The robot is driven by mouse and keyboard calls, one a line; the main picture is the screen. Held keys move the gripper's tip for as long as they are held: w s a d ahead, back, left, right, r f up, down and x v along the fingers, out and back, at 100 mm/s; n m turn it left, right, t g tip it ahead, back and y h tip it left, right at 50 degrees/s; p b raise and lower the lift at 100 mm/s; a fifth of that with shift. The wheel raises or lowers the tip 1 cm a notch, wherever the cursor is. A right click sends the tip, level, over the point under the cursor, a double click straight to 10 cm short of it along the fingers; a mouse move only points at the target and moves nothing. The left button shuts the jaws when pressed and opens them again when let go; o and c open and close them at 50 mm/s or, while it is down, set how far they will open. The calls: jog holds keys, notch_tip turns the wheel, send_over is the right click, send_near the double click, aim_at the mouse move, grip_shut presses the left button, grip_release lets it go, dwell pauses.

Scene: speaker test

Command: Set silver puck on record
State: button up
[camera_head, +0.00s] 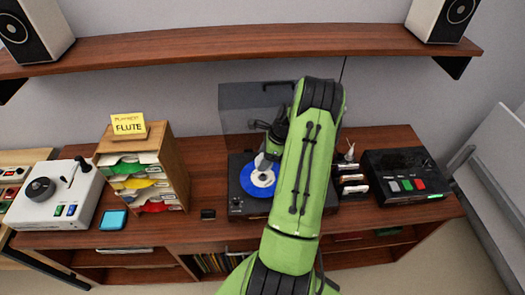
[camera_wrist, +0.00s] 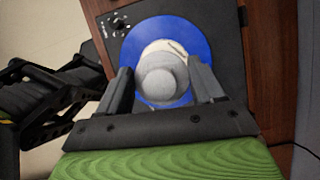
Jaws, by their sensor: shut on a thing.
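A blue record (camera_head: 258,186) with a white label lies on the black turntable (camera_head: 236,205) in the middle of the cabinet top. In the wrist view the blue record (camera_wrist: 197,42) shows around and beyond the puck. My gripper (camera_head: 266,155) is over the record, partly hidden by my green arm. The silver puck (camera_wrist: 162,78) is between the two fingers of my gripper (camera_wrist: 162,85), which are shut on it. The puck covers the middle of the record in the wrist view. I cannot tell whether the puck touches the record.
A wooden sorter (camera_head: 172,170) with colored sleeves and a yellow FLUTE sign (camera_head: 128,123) stands left. A white device (camera_head: 55,195) is farther left, a black box (camera_head: 408,176) right. The turntable's dark lid (camera_head: 240,100) stands open behind. A shelf (camera_head: 200,45) with speakers is above.

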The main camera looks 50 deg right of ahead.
jog(key=shift+w+a+f+b, duration=0.25)
jog(key=shift+f+b, duration=0.25)
jog(key=shift+f, duration=0.15)
notch_tip(320, 180, down, 2)
jog(key=shift+s+d+f+b, duration=0.15)
jog(key=shift+f+b, duration=0.1)
jog(key=shift+b, duration=0.8)
jog(key=shift+f+b, duration=0.3)
jog(key=shift+f, duration=0.25)
jog(key=shift+f+b, duration=0.75)
jog(key=shift+f, duration=0.65)
jog(key=o, duration=1.3)
jog(key=shift+o, duration=0.3)
jog(key=shift+r, duration=0.1)
